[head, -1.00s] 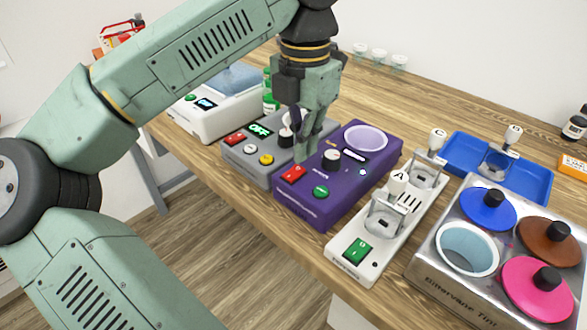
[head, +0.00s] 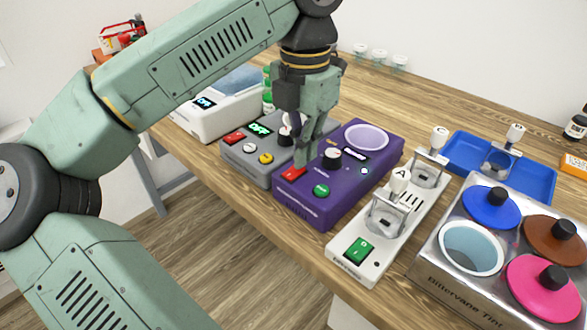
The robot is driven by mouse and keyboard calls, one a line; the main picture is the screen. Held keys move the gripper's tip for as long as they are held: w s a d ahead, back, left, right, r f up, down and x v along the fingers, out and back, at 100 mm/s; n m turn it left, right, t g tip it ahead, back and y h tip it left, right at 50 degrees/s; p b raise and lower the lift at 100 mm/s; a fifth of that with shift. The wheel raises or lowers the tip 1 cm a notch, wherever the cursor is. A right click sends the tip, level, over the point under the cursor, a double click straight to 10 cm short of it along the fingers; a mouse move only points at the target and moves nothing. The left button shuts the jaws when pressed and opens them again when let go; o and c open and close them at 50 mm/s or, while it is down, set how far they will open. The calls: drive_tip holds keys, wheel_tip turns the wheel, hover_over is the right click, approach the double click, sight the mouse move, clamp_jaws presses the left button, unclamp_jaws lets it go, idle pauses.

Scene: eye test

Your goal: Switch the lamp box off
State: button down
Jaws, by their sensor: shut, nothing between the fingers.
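A purple box (head: 310,205) stands mid-table with a pale lavender disc (head: 366,138), a black knob (head: 329,159), a red button (head: 291,173) and a green button (head: 321,190). No readable label tells me whether it is the lamp box. My gripper (head: 302,164) points down, shut and empty, its fingertips over the red button's far edge. They partly hide the button; I cannot tell whether they touch it. A small indicator (head: 364,171) on the purple box looks pale.
Left of it stands a grey box (head: 246,169) with a green display, and a white box (head: 215,122) beyond. To the right are a white strip (head: 345,259) with a green switch (head: 359,249), a metal pot warmer (head: 450,277) and a blue tray (head: 541,185).

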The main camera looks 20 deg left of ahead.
drive_tip(key=shift+f+b, duration=0.3)
drive_tip(key=shift+f, duration=0.1)
wheel_tip(320, 180, up, 7)
drive_tip(key=p, duration=0.5)
idle(0.5)
idle(0.4)
